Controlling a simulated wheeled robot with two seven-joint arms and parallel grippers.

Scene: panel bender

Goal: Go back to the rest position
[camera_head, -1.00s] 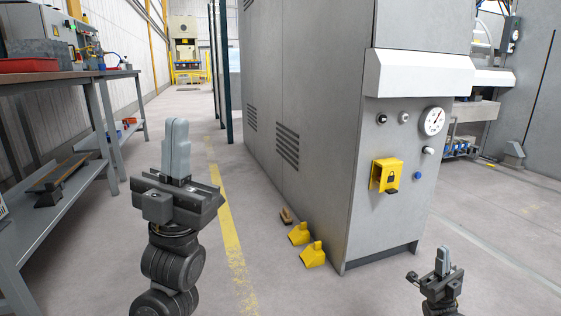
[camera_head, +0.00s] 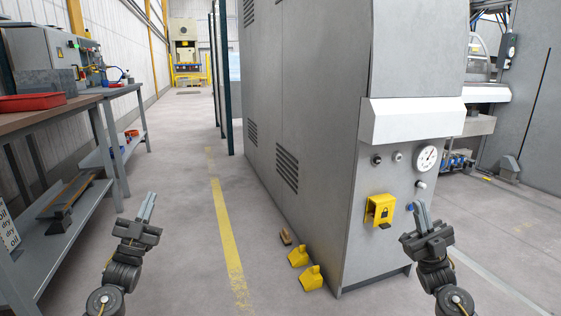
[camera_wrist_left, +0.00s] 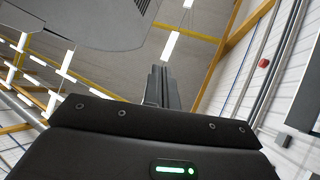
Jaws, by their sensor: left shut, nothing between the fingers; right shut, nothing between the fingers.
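My left gripper (camera_head: 147,206) is at the lower left of the head view, over the floor between the workbench and the yellow floor line. Its fingers are shut, empty, and point up. The left wrist view shows the same closed fingers (camera_wrist_left: 160,86) against the ceiling and a wall. My right gripper (camera_head: 422,215) is at the lower right, in front of the grey machine's end panel. It is also shut and empty, with its fingers pointing up. Neither gripper visibly holds anything.
The grey machine cabinet (camera_head: 315,120) fills the middle, with a yellow lock box (camera_head: 379,209) and a gauge (camera_head: 426,158) on its end. Yellow wedges (camera_head: 311,278) lie at its foot. A workbench (camera_head: 60,112) stands left. The aisle floor (camera_head: 190,180) is clear.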

